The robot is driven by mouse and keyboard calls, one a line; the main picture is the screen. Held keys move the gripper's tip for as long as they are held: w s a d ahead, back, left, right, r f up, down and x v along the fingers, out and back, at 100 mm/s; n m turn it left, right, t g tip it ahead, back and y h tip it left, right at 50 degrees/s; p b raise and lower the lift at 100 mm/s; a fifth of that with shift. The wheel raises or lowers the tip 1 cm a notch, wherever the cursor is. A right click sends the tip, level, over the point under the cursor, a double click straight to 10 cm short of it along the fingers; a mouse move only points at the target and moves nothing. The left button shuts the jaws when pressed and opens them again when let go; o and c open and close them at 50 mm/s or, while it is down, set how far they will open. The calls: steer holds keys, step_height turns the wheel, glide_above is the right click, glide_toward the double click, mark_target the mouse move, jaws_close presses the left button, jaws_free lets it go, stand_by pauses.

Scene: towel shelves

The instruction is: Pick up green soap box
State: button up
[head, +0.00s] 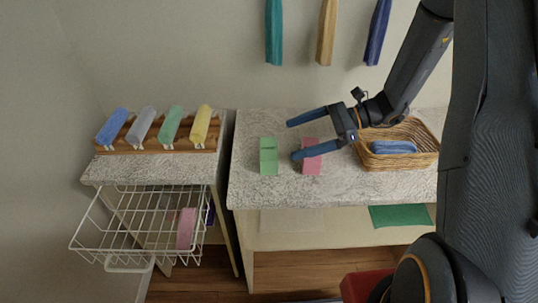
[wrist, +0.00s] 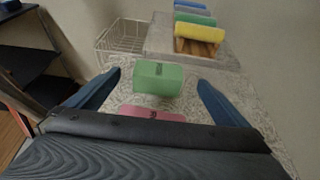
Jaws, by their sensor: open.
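The green soap box (head: 269,156) stands on the speckled counter (head: 250,192), left of a pink box (head: 311,160). My gripper (head: 291,139) is open with blue fingers, pointing left over the counter. In the head view one finger passes in front of the pink box, and the fingertips end just right of the green box. In the wrist view the green soap box (wrist: 158,78) shows ahead between the two open fingers (wrist: 158,80), with nothing held. The pink box (wrist: 150,113) is nearer to the wrist camera, partly hidden by my gripper body.
A wicker basket (head: 427,158) with a blue folded cloth (head: 393,147) is at the right. A wooden rack (head: 152,148) with several rolled towels stands on the left cabinet, above a white wire basket (head: 115,240). Hanging towels (head: 325,35) are on the wall. A gap separates the counters.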

mark_target(269, 148)
steer(key=shift+f+p+x, duration=0.15)
steer(key=shift+p+x, duration=0.65)
steer(key=shift+x, duration=0.95)
steer(key=shift+f+p+x, duration=0.2)
steer(key=shift+p+x, duration=0.55)
steer(key=shift+x, duration=1)
steer(key=shift+s+d, duration=0.1)
steer(key=shift+d, duration=0.05)
steer(key=c, duration=1.1)
